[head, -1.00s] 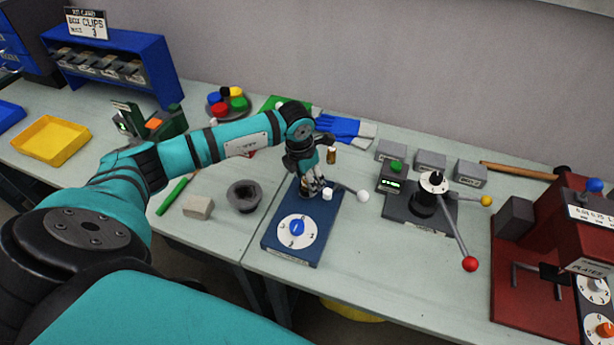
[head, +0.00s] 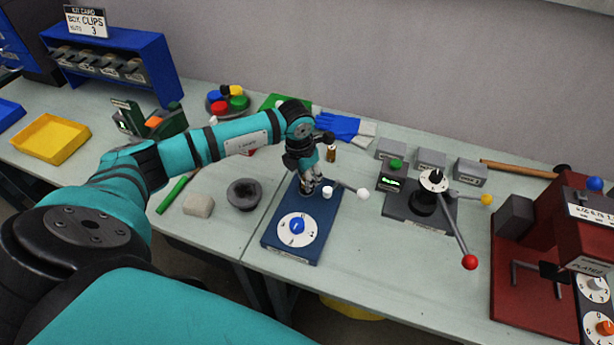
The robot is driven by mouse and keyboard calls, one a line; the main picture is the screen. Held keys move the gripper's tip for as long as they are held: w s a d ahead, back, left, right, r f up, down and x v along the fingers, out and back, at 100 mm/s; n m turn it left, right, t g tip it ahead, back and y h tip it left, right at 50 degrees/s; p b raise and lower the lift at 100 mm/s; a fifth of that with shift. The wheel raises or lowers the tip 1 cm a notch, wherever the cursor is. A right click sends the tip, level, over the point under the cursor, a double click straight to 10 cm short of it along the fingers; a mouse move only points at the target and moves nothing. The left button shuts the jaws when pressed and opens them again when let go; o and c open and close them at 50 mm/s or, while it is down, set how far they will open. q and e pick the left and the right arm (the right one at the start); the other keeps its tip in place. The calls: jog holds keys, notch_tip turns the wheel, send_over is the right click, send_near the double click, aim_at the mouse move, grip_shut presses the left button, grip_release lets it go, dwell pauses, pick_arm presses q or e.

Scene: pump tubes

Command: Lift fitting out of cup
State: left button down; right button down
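My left gripper (head: 310,188) points down over the back part of a blue device (head: 272,246) with a white dial and blue knob (head: 297,226). Its fingers are close together at the device's top. They hide whatever sits between or beneath them, so I cannot tell whether they hold a fitting. A small white cylinder (head: 327,192) stands just right of the fingers. A small brass-coloured cylinder (head: 331,153) stands behind the gripper. A dark grey round cup (head: 244,194) stands on the bench left of the device. My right gripper is not in view.
A lever with a white ball (head: 362,195) sticks out right of the blue device. A grey lever stand (head: 424,208) is further right, beside a red press (head: 533,240). A beige block (head: 198,205) and green stick (head: 172,194) lie left. The bench front centre-right is clear.

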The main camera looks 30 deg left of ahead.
pick_arm(q)
jog(key=shift+r, duration=0.1)
jog(key=shift+r+p, duration=1.7)
jog(key=shift+r, duration=1.3)
jog(key=shift+w, duration=0.1)
